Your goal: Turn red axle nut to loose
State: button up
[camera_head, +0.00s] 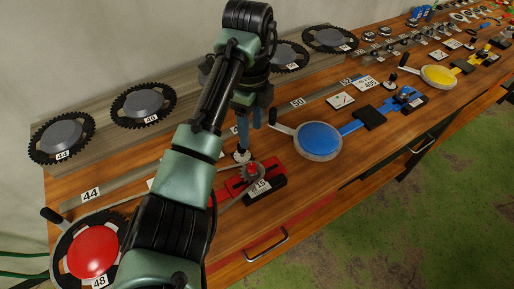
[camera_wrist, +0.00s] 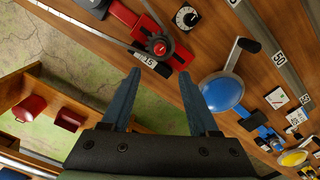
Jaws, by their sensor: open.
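The red axle nut (camera_head: 253,170) sits at the centre of a small toothed cog on the red fixture (camera_head: 231,187), by the black label "15". In the wrist view the red nut (camera_wrist: 160,47) shows beyond my fingertips, near the top middle. My gripper (camera_head: 249,140) points down above and behind the fixture in the head view. In the wrist view my gripper (camera_wrist: 160,73) has its two blue fingers spread wide with nothing between them. The nut is apart from both fingers.
A blue disc with a crank (camera_head: 319,140) is to the right, a red disc (camera_head: 92,252) at the lower left. Large sprockets (camera_head: 62,137) line the back of the wooden bench. A yellow disc (camera_head: 439,76) lies farther right.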

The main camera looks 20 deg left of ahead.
aim_at(252, 165)
notch_tip(252, 165, down, 13)
jog(key=shift+r+p, duration=0.1)
jog(key=shift+p, duration=0.65)
grip_shut()
